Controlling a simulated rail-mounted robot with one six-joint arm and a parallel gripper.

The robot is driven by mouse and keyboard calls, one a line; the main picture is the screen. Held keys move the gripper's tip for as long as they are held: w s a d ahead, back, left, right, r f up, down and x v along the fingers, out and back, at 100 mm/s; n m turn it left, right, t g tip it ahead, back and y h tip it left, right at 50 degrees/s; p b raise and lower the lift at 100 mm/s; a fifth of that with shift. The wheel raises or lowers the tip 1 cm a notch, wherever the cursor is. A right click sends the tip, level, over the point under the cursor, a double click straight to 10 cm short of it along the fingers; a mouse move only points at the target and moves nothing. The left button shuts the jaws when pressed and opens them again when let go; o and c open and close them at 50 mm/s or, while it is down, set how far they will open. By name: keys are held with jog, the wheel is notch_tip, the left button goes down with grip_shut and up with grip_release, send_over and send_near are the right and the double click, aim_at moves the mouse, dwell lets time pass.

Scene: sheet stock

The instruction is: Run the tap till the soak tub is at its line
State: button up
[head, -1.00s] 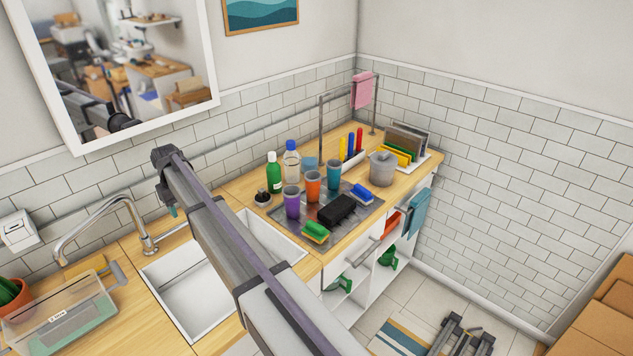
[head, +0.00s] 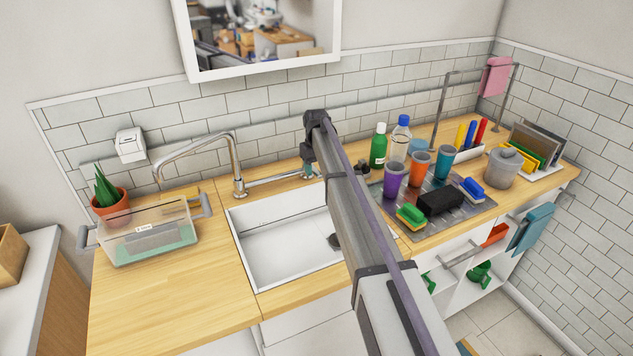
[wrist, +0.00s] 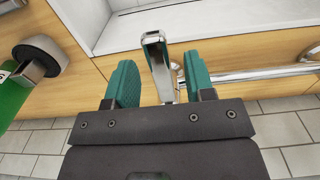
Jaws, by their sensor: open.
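The soak tub (head: 187,213) is a clear box with grey handles and a small label, on the counter left of the sink. Teal content (head: 150,252) lies low in it; I cannot make out a fill line. The chrome tap (head: 236,165) arches left and its spout end is over the tub's back part. I see no stream of water. A chrome bar (head: 272,181) runs right from the tap's base to my gripper (head: 308,172). In the wrist view, my gripper's teal fingers (wrist: 160,82) are open, with an upright chrome lever (wrist: 156,58) between them.
The white sink (head: 285,250) is in the middle, partly behind my arm. Right of it, a drain mat (head: 455,214) holds cups, brushes and a black block. A potted plant (head: 110,198) stands behind the tub. The front left counter (head: 170,310) is clear.

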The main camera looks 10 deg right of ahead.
jog(key=shift+f, duration=0.15)
grip_shut()
dwell(0.4)
